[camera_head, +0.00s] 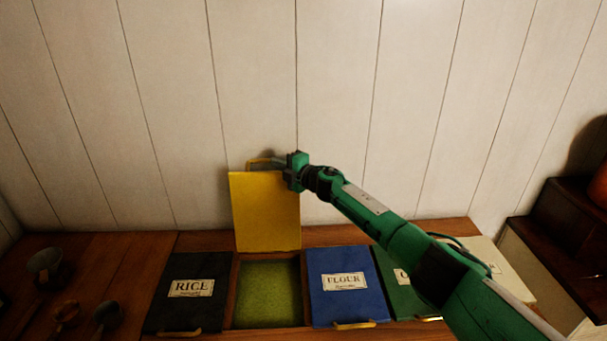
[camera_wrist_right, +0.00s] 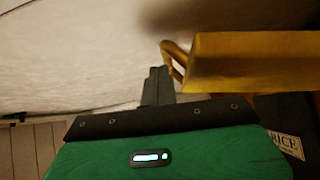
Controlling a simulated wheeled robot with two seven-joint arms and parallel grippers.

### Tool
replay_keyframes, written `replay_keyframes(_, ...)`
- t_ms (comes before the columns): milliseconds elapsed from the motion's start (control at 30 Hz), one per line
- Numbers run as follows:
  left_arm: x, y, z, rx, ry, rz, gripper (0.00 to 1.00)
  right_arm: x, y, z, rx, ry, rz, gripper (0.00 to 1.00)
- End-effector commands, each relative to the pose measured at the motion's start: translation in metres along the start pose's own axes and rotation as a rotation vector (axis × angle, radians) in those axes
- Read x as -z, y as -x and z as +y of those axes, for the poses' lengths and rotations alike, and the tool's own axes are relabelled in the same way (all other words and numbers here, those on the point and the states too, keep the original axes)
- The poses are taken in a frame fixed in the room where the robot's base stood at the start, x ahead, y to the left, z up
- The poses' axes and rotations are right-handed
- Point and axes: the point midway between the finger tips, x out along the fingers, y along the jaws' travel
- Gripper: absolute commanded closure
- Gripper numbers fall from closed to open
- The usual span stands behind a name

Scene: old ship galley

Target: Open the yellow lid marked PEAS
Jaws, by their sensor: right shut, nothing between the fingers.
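The yellow lid (camera_head: 265,212) stands raised at the back of its compartment (camera_head: 267,293), which lies open and shows a green filling. The lid's label is not visible. Its handle (camera_head: 262,162) is at the top edge, by the wall. My right gripper (camera_head: 293,170) is at the lid's upper right corner, shut and empty. In the right wrist view the shut fingers (camera_wrist_right: 158,82) are just left of the yellow lid (camera_wrist_right: 250,62) and its handle (camera_wrist_right: 174,60); whether they touch it I cannot tell. My left gripper is not in view.
Shut lids flank the open compartment: dark RICE (camera_head: 186,290) on the left, blue FLOUR (camera_head: 344,285) and a green lid (camera_head: 392,280) on the right. Scoops (camera_head: 45,263) lie on the wooden counter (camera_head: 110,260) at left. The plank wall (camera_head: 170,110) is close behind.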

Motion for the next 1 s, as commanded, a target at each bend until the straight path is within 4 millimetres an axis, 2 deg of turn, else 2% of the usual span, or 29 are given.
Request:
replay_keyframes(367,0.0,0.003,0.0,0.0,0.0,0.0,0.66,0.001,0.042,-0.001,0.001,0.001,0.002,1.0)
replay_keyframes(800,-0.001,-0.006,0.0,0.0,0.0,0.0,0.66,0.0,0.101,-0.002,0.001,0.001,0.0,1.0)
replay_keyframes(1000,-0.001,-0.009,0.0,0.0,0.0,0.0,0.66,0.001,0.117,-0.001,0.0,0.0,0.002,1.0)
